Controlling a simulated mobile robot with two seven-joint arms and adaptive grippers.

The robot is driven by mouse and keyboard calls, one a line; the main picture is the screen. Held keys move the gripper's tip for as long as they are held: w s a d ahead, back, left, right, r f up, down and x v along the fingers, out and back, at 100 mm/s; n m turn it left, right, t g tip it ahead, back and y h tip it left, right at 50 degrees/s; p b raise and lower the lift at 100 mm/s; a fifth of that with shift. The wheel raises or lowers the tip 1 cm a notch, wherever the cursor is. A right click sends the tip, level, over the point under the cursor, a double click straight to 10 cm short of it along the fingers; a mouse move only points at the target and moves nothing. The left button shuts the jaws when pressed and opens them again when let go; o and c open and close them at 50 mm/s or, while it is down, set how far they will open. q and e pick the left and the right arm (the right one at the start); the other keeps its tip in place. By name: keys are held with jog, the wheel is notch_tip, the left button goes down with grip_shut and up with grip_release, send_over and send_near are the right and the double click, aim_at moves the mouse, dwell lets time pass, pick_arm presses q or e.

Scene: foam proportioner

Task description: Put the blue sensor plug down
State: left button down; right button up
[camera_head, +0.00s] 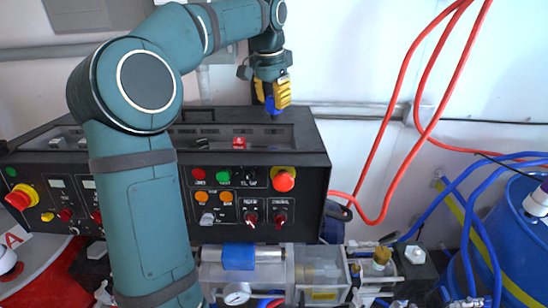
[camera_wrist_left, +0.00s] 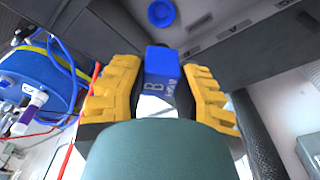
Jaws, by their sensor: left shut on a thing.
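My left gripper (camera_head: 272,92) points down over the right end of the black control box's (camera_head: 230,165) top. Its yellow fingers are shut on the blue sensor plug (camera_head: 271,106). In the left wrist view the plug (camera_wrist_left: 158,66) sits between the two yellow finger pads of the gripper (camera_wrist_left: 160,85), with white lettering on its face. I cannot tell whether the plug touches the surface below. A round blue part (camera_wrist_left: 161,13) lies beyond the plug in that view, apart from it. My right gripper is not in view.
A red block (camera_head: 239,143) and several grey ones sit in the box's recessed top. The front panel carries buttons and a red knob (camera_head: 284,180). Red hoses (camera_head: 402,105) hang to the right, near a blue drum (camera_head: 515,235).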

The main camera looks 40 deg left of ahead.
pick_arm(q)
jog(key=shift+s+d+f+b, duration=0.25)
jog(key=shift+f+b, duration=0.15)
jog(key=shift+f, duration=0.45)
jog(key=f, duration=0.3)
jog(key=f+b, duration=0.1)
jog(key=f, duration=0.3)
jog(key=shift+w+a+f, duration=0.1)
jog(key=shift+w+a, duration=0.1)
jog(key=shift+f, duration=1.45)
jog(key=c, duration=0.8)
grip_release()
